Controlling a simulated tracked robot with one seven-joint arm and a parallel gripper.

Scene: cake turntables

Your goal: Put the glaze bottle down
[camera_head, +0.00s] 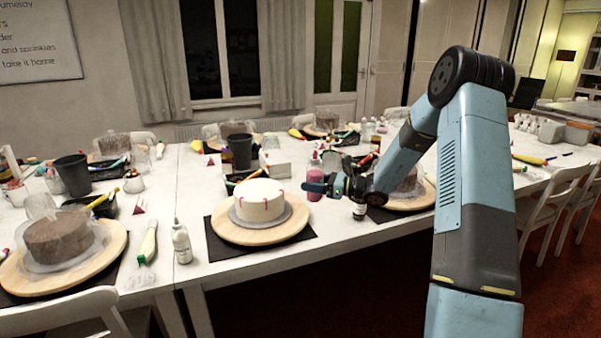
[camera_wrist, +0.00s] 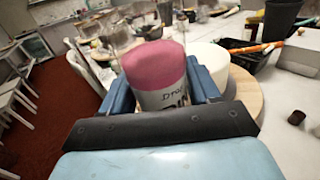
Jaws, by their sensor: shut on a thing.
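In the head view the bottle looks upright. In the wrist view the bottle (camera_wrist: 155,65) stands between the two blue fingers, its label partly readable as "Drop".
The white cake sits on a wooden turntable (camera_head: 228,230) on a dark mat. A brown cake (camera_head: 405,185) stands on another turntable to the right. A white bottle (camera_head: 181,243) stands at the left. Table space (camera_head: 345,238) in front is clear.

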